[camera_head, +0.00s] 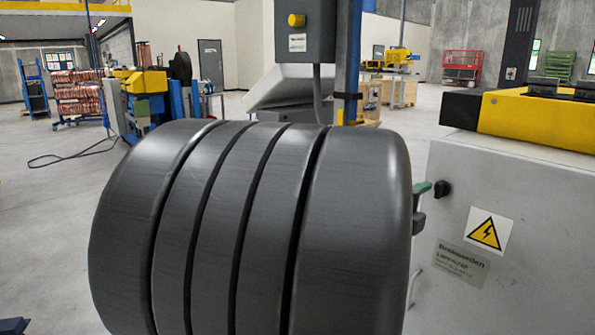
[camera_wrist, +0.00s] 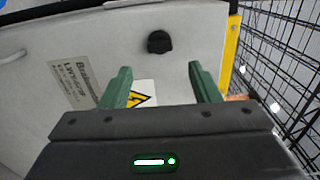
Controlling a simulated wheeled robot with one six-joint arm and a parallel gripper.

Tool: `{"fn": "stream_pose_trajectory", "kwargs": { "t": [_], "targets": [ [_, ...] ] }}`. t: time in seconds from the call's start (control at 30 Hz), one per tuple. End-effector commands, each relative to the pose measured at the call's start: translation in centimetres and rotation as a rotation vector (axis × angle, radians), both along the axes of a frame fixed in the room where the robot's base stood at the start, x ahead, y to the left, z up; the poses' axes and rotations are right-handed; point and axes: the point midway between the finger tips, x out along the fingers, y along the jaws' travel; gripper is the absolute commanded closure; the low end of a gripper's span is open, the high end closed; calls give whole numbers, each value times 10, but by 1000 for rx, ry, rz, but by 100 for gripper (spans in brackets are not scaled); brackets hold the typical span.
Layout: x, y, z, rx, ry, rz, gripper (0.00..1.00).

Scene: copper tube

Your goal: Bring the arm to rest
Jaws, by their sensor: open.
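My gripper (camera_wrist: 159,80) shows in the wrist view with its two green fingers apart and nothing between them. It faces the front of a light grey cabinet (camera_wrist: 210,30); the gap to it is hard to judge. In the head view only a green fingertip (camera_head: 421,188) and a dark part below it show, at the left edge of the cabinet (camera_head: 550,230). A large dark grooved shape fills the middle of the head view and hides the rest of my gripper.
The cabinet carries a black knob (camera_head: 442,189) and a yellow warning sign (camera_head: 486,233). A wire mesh fence (camera_wrist: 285,60) stands at the right in the wrist view. Open floor (camera_head: 45,210) lies at the left. A shelf of copper coils (camera_head: 77,90) stands farther back.

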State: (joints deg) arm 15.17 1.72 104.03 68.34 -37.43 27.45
Motion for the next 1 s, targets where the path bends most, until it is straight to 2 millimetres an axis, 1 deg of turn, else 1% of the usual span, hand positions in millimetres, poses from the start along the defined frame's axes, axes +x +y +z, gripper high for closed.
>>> {"fn": "stream_pose_trajectory", "kwargs": {
  "t": [0.03, 0.4, 0.47, 1.0],
  "targets": [
    [7, -9, -3, 0, 1, -3, 44],
    [55, -66, -3, 0, 1, -2, 44],
    [53, -62, 4, -55, 67, 2, 44],
    [53, -61, 4, -476, 562, 1, 44]
  ]
}}
